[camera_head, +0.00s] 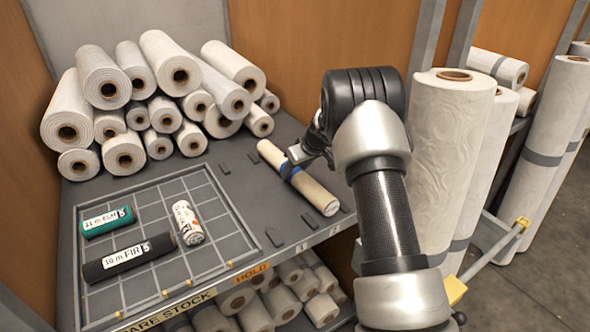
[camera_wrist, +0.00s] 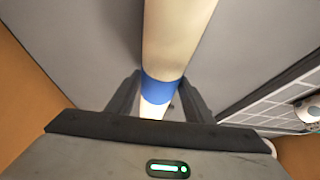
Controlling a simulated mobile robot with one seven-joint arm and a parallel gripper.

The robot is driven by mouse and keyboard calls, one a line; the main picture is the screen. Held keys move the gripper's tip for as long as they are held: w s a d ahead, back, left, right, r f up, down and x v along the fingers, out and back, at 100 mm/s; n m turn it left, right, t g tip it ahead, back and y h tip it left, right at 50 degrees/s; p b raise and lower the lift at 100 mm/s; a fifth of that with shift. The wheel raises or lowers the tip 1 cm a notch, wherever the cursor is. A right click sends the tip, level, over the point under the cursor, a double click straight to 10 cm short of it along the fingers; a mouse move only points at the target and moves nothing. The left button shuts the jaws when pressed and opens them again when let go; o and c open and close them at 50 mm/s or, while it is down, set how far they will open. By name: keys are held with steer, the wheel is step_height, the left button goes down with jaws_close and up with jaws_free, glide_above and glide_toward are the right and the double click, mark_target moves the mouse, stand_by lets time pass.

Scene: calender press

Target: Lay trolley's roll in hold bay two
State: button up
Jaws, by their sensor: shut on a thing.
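A slim cream roll with a blue band (camera_head: 312,188) lies along the right part of the grey shelf (camera_head: 235,190), beside the hold strip's right end. My gripper (camera_head: 292,168) is shut on it at the blue band. In the wrist view the roll (camera_wrist: 178,38) passes between the fingers (camera_wrist: 158,100). Small dark chocks (camera_head: 276,237) stand to the roll's left, and another is by its near end. Small bay plates (camera_head: 302,247) are on the front edge; their numbers are hard to read. I cannot tell whether the roll touches the shelf.
White rolls (camera_head: 124,153) are piled at the back left. A wire grid (camera_head: 215,255) holds a green, a dark and a white printed roll at the front left. Tall wrapped rolls (camera_head: 450,150) and a yellow-capped rail (camera_head: 521,224) stand at right. More rolls lie below the shelf.

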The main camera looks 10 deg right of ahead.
steer(key=shift+f, duration=0.1)
steer(key=o, duration=1.4)
